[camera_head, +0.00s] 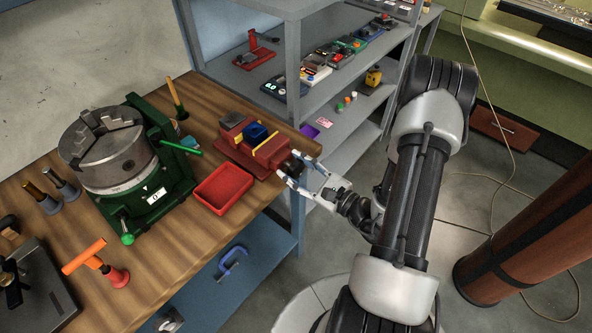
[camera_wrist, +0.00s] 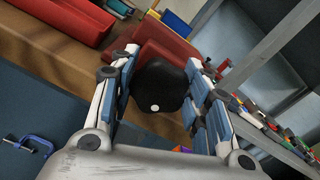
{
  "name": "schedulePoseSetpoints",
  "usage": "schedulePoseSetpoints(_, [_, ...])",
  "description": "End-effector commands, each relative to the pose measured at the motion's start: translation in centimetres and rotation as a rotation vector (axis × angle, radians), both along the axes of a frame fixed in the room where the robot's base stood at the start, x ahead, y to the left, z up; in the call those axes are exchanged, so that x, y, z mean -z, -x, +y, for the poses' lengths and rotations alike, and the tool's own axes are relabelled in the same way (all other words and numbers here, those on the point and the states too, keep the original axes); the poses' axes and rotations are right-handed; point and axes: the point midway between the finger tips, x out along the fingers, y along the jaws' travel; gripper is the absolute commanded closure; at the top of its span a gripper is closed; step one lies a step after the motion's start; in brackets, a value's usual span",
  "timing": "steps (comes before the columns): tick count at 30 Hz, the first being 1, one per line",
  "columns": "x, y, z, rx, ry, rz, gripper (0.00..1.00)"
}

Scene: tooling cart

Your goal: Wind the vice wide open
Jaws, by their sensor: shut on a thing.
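The red vice (camera_head: 242,151) is fixed near the right end of the wooden bench. A blue block (camera_head: 255,132) sits at its yellow-edged jaws; I cannot tell whether it is clamped. The vice's dark round knob (camera_head: 293,166) faces the bench's right edge. In the wrist view this knob (camera_wrist: 158,88) is black with a white dot and lies between my fingers, with the red vice body (camera_wrist: 165,40) behind it. My gripper (camera_head: 302,173) is shut on the knob from the bench's outer side, one finger on each side of it.
A red tray (camera_head: 224,189) lies in front of the vice. A green-based chuck (camera_head: 110,155) stands to the left. A grey shelf unit (camera_head: 300,85) with several small items rises behind. Open floor lies right of the bench.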

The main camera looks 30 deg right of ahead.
Motion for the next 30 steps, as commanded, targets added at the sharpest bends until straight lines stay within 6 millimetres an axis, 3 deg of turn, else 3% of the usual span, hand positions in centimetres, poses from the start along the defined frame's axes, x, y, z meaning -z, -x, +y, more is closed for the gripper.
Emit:
schedulePoseSetpoints(9, [0.06,-0.01,0.06,-0.001,0.107,-0.039,0.81])
schedulePoseSetpoints(23, [0.00,-0.01,0.07,0.000,0.123,-0.046,0.81])
schedulePoseSetpoints(24, [0.00,-0.01,0.07,0.000,0.122,-0.045,0.55])
schedulePoseSetpoints(30, [0.01,-0.01,0.07,0.000,0.122,-0.045,0.42])
